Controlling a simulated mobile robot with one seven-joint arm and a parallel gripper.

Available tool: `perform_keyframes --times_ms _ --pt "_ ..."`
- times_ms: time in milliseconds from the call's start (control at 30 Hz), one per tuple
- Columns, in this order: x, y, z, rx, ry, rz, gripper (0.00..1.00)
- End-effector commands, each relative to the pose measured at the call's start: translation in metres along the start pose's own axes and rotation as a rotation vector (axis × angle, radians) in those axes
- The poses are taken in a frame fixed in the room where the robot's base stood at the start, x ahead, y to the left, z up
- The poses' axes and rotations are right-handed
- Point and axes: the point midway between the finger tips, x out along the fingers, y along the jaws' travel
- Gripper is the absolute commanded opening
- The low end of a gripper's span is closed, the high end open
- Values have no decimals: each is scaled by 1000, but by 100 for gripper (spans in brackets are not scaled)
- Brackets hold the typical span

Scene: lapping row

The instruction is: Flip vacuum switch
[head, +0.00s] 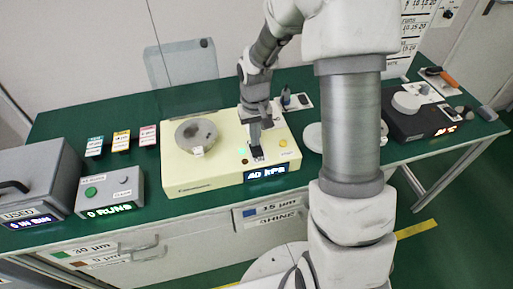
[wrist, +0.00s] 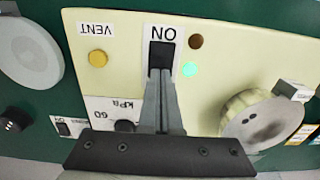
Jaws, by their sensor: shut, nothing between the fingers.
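The cream vacuum unit (head: 215,178) sits mid-bench, with a dark display (head: 266,174) on its front edge. In the wrist view, a black switch (wrist: 161,55) lies on a white plate marked ON, upside down in this view. A green light (wrist: 190,69) glows beside it, below a dark brown unlit one (wrist: 196,41). My gripper (head: 257,148) points down over the switch area and hides part of it in the head view. The shut, empty fingertips (wrist: 161,78) are at the switch's near end in the wrist view; contact is unclear.
A yellow VENT button (wrist: 98,58) and a kPa gauge (wrist: 124,126) share the panel. A round grey chuck (head: 196,135) is on the unit's left. A RUNS counter box (head: 110,193) and a grey USED box (head: 38,178) stand left; a dark unit (head: 412,125) stands right.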

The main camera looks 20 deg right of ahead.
Motion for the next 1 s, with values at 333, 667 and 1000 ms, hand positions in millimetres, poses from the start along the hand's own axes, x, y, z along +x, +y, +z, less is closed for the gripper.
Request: perform_keyframes --times_ms 333,667,1000 --pt "-8 0 0 0 -1 0 0" --pt "-35 0 0 0 1 0 0" --pt "-62 0 0 0 -1 0 0"
